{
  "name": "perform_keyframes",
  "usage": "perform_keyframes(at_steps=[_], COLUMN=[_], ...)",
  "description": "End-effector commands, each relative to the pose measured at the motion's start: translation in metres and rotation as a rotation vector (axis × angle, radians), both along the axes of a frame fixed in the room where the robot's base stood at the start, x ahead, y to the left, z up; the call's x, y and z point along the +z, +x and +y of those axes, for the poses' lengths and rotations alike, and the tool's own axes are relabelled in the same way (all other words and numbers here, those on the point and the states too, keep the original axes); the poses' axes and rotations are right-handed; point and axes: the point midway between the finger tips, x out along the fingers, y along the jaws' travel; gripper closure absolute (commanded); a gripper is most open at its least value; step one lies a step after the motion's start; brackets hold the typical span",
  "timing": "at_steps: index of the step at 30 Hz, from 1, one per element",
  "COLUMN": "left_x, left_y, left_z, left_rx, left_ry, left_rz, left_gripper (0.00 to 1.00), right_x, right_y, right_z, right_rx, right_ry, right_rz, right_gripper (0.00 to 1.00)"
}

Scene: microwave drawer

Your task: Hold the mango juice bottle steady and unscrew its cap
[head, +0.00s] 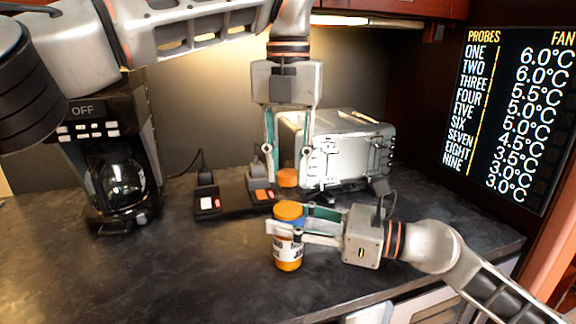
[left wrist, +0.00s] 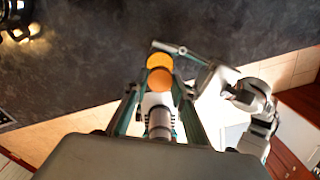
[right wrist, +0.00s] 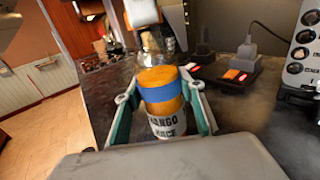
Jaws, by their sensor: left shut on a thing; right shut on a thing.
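The mango juice bottle (head: 287,252) stands upright, with orange contents, a white label and a blue band. My right gripper (head: 288,228) comes from the right and is shut around its upper part. In the right wrist view the bottle (right wrist: 165,118) sits between the fingers, its label facing me. My left gripper (head: 288,177) points down above the bottle, shut on the orange cap (head: 288,178). A gap shows between the cap and the bottle's top. In the left wrist view the cap (left wrist: 160,80) lies beside the bottle's yellow-orange top (left wrist: 159,61), partly overlapping it.
A silver toaster (head: 345,155) stands just behind the grippers. A coffee maker (head: 118,165) stands at the left. The front left counter (head: 150,275) is clear.

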Motion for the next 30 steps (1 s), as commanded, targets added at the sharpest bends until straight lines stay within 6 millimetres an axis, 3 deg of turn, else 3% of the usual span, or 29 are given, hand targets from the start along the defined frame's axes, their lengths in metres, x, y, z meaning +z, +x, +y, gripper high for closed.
perform_keyframes(at_steps=[30], left_x=[0.0010], left_y=[0.0000], left_z=[-0.0006], left_rx=[1.861], left_ry=[0.001], left_rz=[0.001], left_gripper=[1.00], right_x=[-0.0008], right_y=[0.0001], right_z=[0.0001], right_rx=[0.000], right_ry=[-0.001], right_rz=[0.001], right_gripper=[1.00])
